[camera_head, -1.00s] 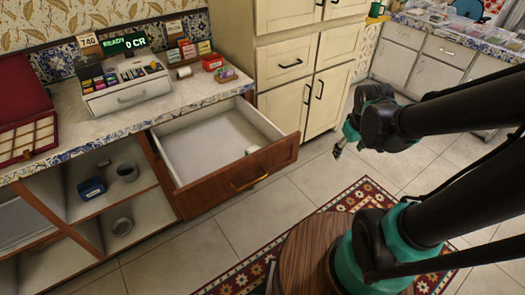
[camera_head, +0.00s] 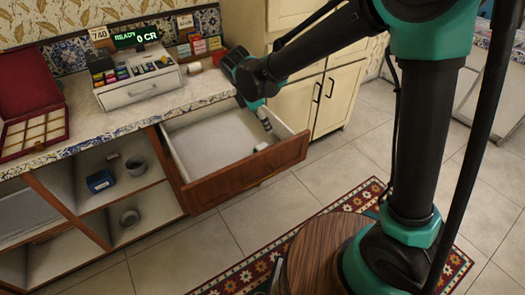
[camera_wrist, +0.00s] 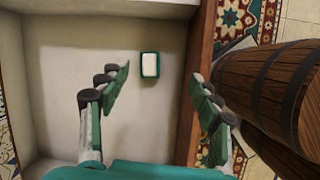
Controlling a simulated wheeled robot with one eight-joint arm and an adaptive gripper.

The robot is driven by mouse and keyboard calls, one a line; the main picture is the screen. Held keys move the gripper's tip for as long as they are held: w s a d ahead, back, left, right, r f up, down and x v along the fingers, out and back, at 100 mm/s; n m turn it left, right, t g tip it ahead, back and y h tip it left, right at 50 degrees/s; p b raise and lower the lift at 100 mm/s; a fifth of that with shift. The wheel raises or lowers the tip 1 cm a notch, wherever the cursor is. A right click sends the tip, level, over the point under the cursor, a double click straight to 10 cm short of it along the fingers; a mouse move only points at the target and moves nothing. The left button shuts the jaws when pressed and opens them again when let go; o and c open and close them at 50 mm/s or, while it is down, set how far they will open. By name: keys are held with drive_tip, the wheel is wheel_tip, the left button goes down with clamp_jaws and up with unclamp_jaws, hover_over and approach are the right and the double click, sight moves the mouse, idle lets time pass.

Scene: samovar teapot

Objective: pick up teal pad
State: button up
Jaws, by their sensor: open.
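A small pad with a teal edge and a white top (camera_wrist: 149,66) lies on the pale floor of the open drawer, close to its front panel. In the head view it is a small whitish thing (camera_head: 261,147) near the drawer's front right corner. My gripper (camera_wrist: 160,76) is open and empty, with its fingers spread to either side of the pad's place in the wrist picture. In the head view my gripper (camera_head: 267,125) points down over the right part of the drawer. The height between fingertips and pad is hard to tell.
The wooden-fronted drawer (camera_head: 245,178) is pulled out, and its walls surround the pad. The counter (camera_head: 125,118) above holds a cash register (camera_head: 138,84) and an open red case (camera_head: 33,137). A wooden barrel (camera_wrist: 265,88) stands right of the drawer in the wrist view.

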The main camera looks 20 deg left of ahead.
sight(262, 146)
drive_tip(key=s+a+n, duration=0.2)
drive_tip(key=a, duration=0.3)
drive_tip(key=shift+n, duration=0.3)
drive_tip(key=x, duration=1.2)
drive_tip(key=shift+w+d+f, duration=0.1)
drive_tip(key=shift+d+f, duration=0.05)
drive_tip(key=shift+x, duration=2.75)
drive_tip(key=shift+d, duration=0.15)
drive_tip(key=c, duration=1.2)
drive_tip(key=shift+o, duration=0.2)
